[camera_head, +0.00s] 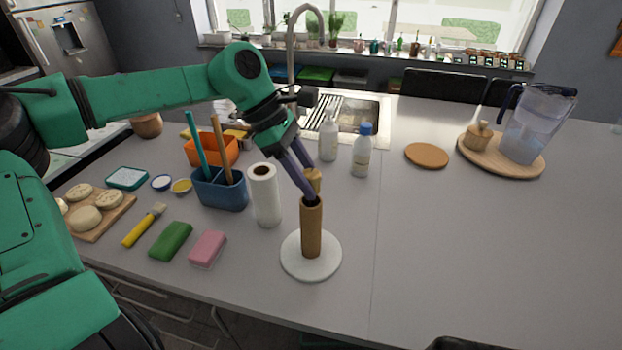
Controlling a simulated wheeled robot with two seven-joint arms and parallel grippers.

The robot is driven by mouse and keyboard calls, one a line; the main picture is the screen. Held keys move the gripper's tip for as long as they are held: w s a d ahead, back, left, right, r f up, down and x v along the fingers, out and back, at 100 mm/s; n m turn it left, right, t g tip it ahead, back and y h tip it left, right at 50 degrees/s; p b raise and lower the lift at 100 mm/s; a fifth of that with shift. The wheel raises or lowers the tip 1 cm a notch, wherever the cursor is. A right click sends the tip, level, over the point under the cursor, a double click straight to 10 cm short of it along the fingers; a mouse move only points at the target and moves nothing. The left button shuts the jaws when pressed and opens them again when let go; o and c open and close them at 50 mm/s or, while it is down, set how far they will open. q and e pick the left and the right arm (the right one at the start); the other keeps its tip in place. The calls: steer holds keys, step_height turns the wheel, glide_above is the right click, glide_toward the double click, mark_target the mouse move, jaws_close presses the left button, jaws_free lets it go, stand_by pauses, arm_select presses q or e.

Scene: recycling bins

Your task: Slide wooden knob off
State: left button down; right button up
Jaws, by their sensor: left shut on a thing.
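The wooden knob (313,178) is a light tan piece at the top of a brown upright post (312,228). The post stands on a round white base (310,262) on the counter. My left gripper (311,188) reaches down from the upper left, its purple fingers shut on the knob at the post's top. I cannot tell whether the knob still touches the post. My right gripper is not in view.
A white paper roll (265,197) stands close left of the post. A blue caddy (220,190) holding brushes, a green sponge (171,241) and a pink sponge (208,248) lie further left. Bottles (361,154) stand behind.

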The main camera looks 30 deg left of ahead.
arm_select(q)
steer(key=shift+r+p, duration=1.3)
steer(key=shift+r, duration=0.95)
